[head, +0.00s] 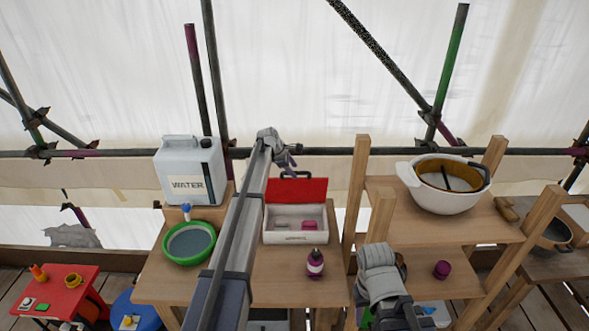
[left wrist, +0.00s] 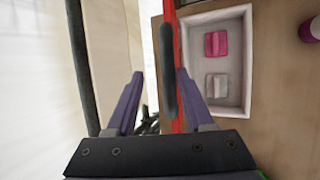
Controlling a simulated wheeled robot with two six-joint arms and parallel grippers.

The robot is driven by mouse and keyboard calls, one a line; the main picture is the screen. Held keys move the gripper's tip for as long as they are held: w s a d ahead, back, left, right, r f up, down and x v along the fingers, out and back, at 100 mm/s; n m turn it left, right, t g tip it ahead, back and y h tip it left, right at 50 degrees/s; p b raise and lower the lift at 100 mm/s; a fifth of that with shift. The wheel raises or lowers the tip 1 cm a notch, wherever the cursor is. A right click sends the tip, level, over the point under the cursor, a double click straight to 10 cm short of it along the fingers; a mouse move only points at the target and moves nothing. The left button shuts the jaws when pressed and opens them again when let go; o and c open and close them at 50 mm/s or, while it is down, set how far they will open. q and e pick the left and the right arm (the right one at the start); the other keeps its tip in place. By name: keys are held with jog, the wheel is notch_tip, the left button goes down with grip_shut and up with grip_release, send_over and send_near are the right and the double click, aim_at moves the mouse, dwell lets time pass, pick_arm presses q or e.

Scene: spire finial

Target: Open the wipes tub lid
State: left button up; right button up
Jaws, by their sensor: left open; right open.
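The white tub (head: 294,238) stands on the middle wooden bench with its red lid (head: 297,190) raised upright at the back; its front label is too small to read. I take it as the wipes tub. A pink block and a grey block lie inside, clear in the left wrist view (left wrist: 246,60). My left gripper (head: 286,158) is open, just above and behind the raised lid. In the left wrist view its spread fingers (left wrist: 160,100) flank the lid's dark handle (left wrist: 168,72); contact cannot be told. My right gripper (head: 384,252) is open and low, right of the tub.
A white water canister (head: 190,172) and a green basin (head: 189,242) stand left of my left arm. A purple bottle (head: 315,263) stands in front of the tub. A white pot (head: 443,203) sits on the right shelf. Scaffold poles run behind.

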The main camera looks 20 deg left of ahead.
pick_arm(q)
jog(key=p+v, duration=0.4)
jog(key=v, duration=0.2)
jog(key=shift+f, duration=0.15)
